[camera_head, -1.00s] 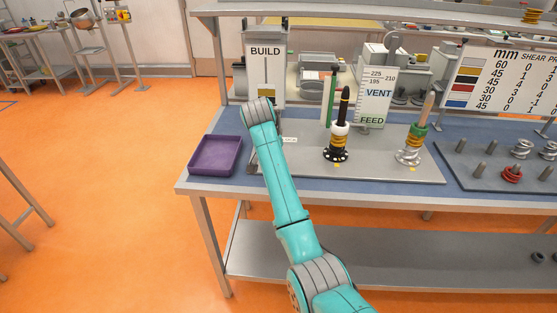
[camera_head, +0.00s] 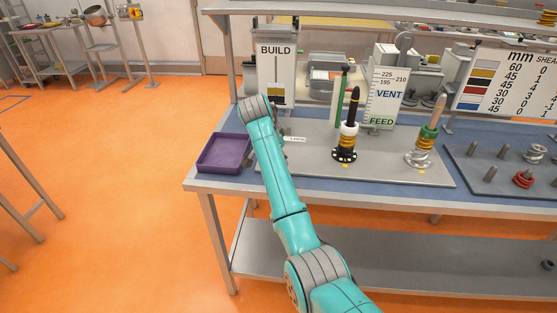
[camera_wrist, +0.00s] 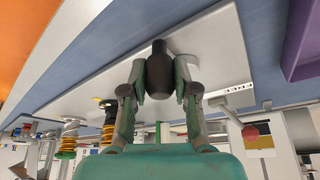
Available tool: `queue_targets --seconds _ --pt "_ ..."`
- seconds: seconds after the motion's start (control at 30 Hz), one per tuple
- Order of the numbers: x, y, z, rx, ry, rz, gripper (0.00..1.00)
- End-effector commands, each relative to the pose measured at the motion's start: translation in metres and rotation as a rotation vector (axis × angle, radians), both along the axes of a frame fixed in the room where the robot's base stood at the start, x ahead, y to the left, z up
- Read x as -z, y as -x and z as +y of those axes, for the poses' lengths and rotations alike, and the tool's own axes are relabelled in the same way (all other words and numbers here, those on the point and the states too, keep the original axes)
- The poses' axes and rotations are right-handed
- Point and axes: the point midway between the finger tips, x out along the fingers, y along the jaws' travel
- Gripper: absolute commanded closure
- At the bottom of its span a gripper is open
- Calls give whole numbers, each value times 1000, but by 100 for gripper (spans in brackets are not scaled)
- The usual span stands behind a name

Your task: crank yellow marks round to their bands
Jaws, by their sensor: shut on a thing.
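My gripper (camera_wrist: 160,86) is shut on a dark rounded knob (camera_wrist: 159,64), with one finger on each side, over the grey plate in the wrist view. In the head view my arm hides the knob and most of the gripper. On the grey plate (camera_head: 310,164) stand two posts. The left post (camera_head: 348,130) has a black rod, white collar, gold rings and a black disc with a yellow mark (camera_head: 345,166) beside it. The right post (camera_head: 425,135) has a tan rod, green collar, gold rings and a pale disc. Any bands are too small to tell.
The BUILD panel (camera_head: 275,65) stands behind my arm. The VENT FEED scale panel (camera_head: 387,95) and a green bar (camera_head: 341,100) stand behind the posts. A purple tray (camera_head: 224,152) lies to the left. A dark pegboard (camera_head: 500,170) with coils is on the right.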

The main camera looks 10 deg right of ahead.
Motion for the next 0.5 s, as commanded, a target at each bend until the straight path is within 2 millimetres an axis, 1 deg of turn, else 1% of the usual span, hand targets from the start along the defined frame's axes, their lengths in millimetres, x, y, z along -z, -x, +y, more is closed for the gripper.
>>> queue_targets --seconds 0.03,0.07,0.1,0.4,0.5 --pt "0 0 1 -2 -1 -1 64" --pt "0 0 1 -2 -1 -1 56" --pt "0 0 1 -2 -1 -1 46" --pt "-1 0 0 -2 -1 -1 46" --pt "-6 1 2 -2 -1 -2 46"
